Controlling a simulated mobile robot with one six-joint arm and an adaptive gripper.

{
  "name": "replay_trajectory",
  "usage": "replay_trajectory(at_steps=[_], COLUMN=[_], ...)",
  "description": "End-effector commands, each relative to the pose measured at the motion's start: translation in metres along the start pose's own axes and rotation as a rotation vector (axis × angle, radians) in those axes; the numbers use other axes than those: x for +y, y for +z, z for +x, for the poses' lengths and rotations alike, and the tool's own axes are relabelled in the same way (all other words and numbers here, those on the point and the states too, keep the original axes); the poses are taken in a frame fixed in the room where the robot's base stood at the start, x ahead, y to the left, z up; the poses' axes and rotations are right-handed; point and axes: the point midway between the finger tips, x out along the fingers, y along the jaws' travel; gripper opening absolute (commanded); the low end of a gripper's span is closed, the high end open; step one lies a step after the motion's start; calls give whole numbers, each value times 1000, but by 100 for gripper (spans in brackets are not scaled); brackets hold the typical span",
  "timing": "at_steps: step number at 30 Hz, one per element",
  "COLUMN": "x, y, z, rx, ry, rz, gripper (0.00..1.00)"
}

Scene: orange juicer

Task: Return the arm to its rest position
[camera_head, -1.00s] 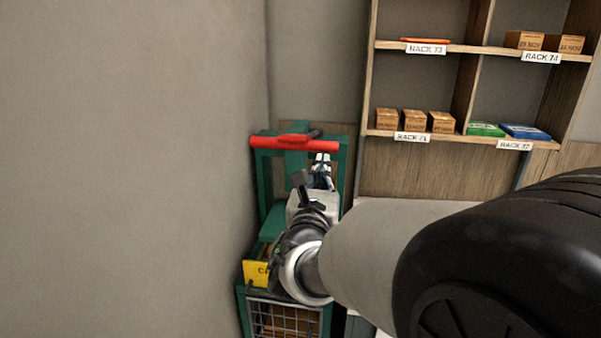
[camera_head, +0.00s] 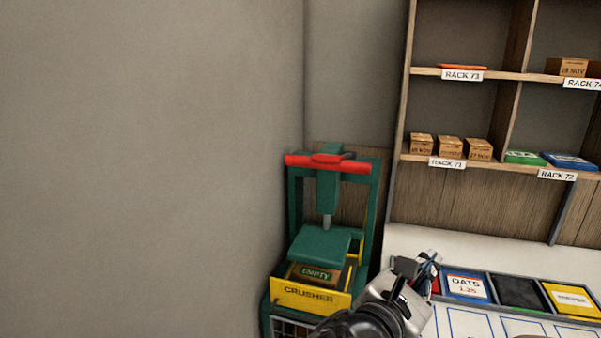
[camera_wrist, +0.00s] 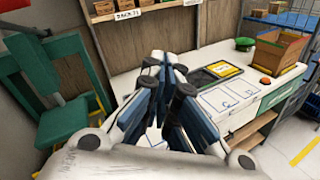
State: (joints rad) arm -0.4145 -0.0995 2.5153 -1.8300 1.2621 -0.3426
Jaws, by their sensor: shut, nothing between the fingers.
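My gripper (camera_head: 428,268) is at the lower middle of the head view, just right of the green crusher (camera_head: 323,246) and in front of the white counter. It is apart from the crusher. In the wrist view my gripper (camera_wrist: 166,62) has its blue-padded fingers together with nothing between them. The crusher has a red handle (camera_head: 327,162) at its top and a yellow front tray (camera_head: 311,296) holding a box marked EMPTY (camera_head: 315,273). Most of my arm lies below the head view's edge.
A wooden shelf (camera_head: 505,75) with small boxes stands behind the counter (camera_head: 440,240). Bins (camera_head: 518,291) are set in the counter, right of my gripper. A wooden crate (camera_wrist: 275,52) and a green round object (camera_wrist: 244,44) stand farther right. A plain wall (camera_head: 140,170) fills the left.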

Motion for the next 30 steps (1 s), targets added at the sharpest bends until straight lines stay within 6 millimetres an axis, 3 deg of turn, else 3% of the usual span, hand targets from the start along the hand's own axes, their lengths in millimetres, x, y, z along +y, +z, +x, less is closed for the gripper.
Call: replay_trajectory(at_steps=[1,4,6,10,14,19,24,30], x=[-37,-100,-134,-174,-178,-150,-123,-116], y=[7,2,-7,-32,-58,-75,-76,-76], z=[2,-10,-26,-67,-113,-158,-178,-183], rx=[32,104,154,245,340,456,531,549], ry=[-125,-363,-518,-784,-1018,-1238,-1347,-1374], rz=[116,353,529,879,1247,1657,1880,1929], gripper=[0,0,0,0,0,0,0,0])
